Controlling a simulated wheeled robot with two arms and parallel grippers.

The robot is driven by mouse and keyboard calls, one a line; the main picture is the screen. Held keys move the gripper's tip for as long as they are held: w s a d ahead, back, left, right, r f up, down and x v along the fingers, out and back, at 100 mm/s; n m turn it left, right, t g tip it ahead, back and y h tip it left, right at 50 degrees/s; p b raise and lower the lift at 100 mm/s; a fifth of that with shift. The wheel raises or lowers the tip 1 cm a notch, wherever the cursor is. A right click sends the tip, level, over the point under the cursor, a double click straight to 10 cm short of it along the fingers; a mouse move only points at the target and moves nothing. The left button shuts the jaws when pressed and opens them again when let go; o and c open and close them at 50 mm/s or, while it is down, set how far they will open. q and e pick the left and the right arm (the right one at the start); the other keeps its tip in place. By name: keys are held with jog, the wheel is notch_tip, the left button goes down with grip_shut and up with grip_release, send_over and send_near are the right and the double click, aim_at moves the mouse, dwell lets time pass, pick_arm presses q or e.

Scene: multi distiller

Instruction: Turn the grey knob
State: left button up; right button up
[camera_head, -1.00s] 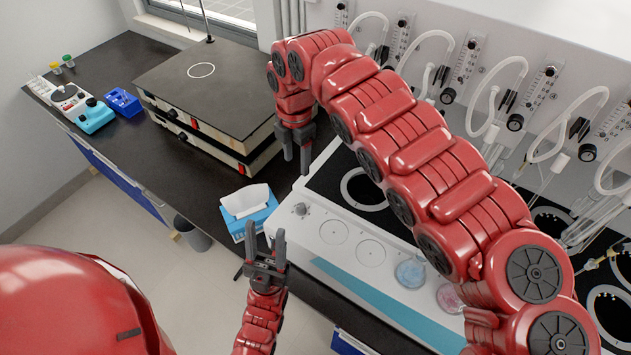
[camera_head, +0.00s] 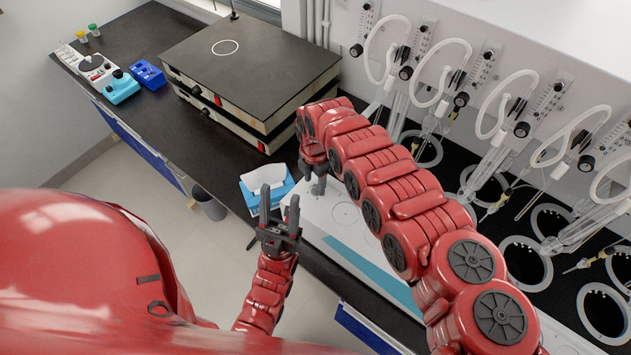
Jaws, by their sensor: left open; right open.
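The white distiller base (camera_head: 355,235) with its blue stripe stands on the black bench. The grey knob at its left corner is hidden behind my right gripper (camera_head: 316,184), which points down at that corner. The fingers are open at the knob's spot; I cannot tell whether they touch it. My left gripper (camera_head: 280,199) is open and empty, pointing up in front of the bench edge, left of the distiller.
A blue tissue box (camera_head: 251,199) stands just left of the distiller. A black-topped hot plate (camera_head: 250,70) is behind it. Glass tubing, white hoses (camera_head: 447,75) and black knobs (camera_head: 521,129) line the wall. Small blue devices (camera_head: 122,88) sit at the far left.

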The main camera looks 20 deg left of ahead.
jog(key=shift+d+f, duration=0.1)
jog(key=shift+f, duration=0.85)
grip_shut()
